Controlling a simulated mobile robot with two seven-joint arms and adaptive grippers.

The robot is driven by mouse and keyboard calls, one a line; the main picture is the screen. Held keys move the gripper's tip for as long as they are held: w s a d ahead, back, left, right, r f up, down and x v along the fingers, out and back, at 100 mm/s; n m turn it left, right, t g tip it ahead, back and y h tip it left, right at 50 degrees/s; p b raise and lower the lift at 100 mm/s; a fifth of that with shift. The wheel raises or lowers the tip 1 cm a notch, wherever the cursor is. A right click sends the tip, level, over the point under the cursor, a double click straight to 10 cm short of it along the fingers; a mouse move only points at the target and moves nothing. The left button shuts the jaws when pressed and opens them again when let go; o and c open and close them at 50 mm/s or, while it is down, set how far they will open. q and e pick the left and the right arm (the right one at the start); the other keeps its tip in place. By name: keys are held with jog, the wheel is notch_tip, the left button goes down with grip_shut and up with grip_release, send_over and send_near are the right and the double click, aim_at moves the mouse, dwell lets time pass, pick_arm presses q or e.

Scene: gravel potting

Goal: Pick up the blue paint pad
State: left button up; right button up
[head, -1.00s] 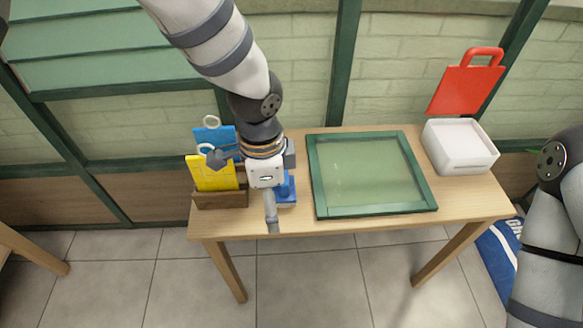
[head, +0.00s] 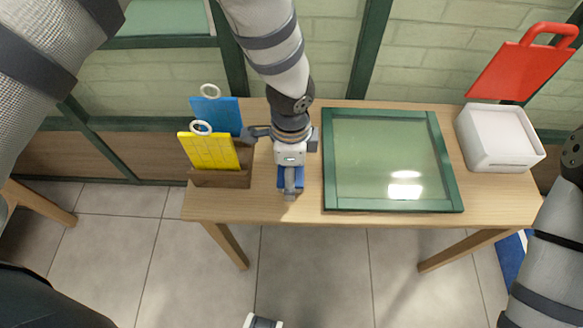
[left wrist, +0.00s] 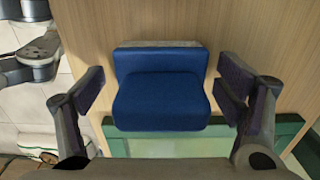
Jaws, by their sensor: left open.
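The blue paint pad (left wrist: 160,98) lies on the wooden table, in the middle of the left wrist view. It has a dark blue body with a raised blue block and a pale strip along one edge. In the head view the pad (head: 283,183) is mostly hidden under my left gripper (head: 291,192). In the left wrist view my left gripper (left wrist: 163,92) is open, with one finger on each side of the pad and a visible gap on both sides. My right gripper is out of view.
A green-framed glass panel (head: 333,165) lies right of the pad. A wooden holder (head: 222,180) with a yellow card (head: 208,152) and a blue card (head: 218,114) stands left. A white box (head: 495,145) and a red handled board (head: 520,70) are far right.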

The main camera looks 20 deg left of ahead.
pick_arm(q)
jog(key=c, duration=1.2)
jog(key=shift+c, duration=0.2)
jog(key=shift+r, duration=0.15)
jog(key=r, duration=0.3)
jog(key=r+p, duration=0.1)
jog(key=shift+s+d+r, duration=0.25)
jog(key=shift+s+r, duration=0.05)
jog(key=s+d+r+p, duration=0.3)
jog(key=s+d+r, duration=0.3)
jog(key=s, duration=0.5)
notch_tip(320, 180, up, 2)
jog(key=shift+d+r, duration=0.2)
jog(key=shift+d, duration=0.2)
jog(key=o, duration=0.5)
jog(key=shift+c, duration=0.2)
jog(key=c, duration=0.3)
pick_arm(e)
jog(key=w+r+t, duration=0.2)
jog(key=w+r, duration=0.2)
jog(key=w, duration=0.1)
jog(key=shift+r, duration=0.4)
